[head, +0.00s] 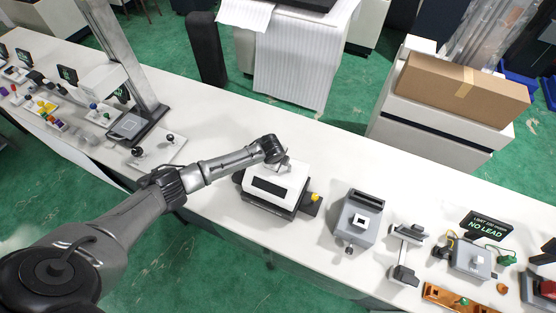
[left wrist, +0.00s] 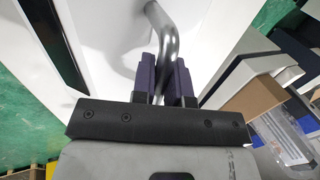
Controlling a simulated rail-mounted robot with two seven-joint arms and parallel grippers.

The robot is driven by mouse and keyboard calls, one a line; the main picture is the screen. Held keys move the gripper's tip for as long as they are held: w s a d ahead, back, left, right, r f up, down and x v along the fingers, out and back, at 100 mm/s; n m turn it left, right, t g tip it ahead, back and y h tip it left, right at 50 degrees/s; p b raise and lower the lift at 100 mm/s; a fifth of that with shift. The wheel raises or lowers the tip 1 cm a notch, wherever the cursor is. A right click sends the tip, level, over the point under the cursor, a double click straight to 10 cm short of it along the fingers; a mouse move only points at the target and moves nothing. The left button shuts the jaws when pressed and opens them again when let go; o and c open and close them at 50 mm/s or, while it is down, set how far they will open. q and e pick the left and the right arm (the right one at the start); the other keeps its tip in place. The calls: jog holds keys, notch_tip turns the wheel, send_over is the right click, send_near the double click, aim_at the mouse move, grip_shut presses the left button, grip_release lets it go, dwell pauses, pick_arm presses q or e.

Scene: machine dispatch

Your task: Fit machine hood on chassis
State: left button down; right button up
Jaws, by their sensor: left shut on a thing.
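The machine hood (head: 272,174) is a white cover with a dark slot in its front. It is over the dark chassis (head: 268,207) on the long white table; I cannot tell whether it is fully seated. My left gripper (head: 282,158) is at the top of the hood. In the left wrist view the left gripper (left wrist: 164,80) has its dark purple fingers shut on the curved metal handle (left wrist: 163,35) of the hood. The hood's white surface (left wrist: 110,30) and black slot (left wrist: 62,45) show beyond. My right gripper is not in view.
A yellow knob (head: 315,197) sits at the chassis's right side. A grey device (head: 357,218) stands farther right, then a small stand (head: 407,235) and a grey box (head: 470,258). A metal post stand (head: 137,122) is at left. Table behind the hood is clear.

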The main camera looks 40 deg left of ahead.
aim_at(273, 177)
pick_arm(q)
jog(key=shift+f+b, duration=0.35)
jog(key=shift+f, duration=0.25)
jog(key=c, duration=1.3)
grip_release()
jog(key=shift+o, duration=1.2)
jog(key=v, duration=1.3)
jog(key=shift+r, duration=0.4)
jog(key=shift+s+d, duration=0.1)
jog(key=shift+s, duration=0.05)
jog(key=shift+n, duration=0.3)
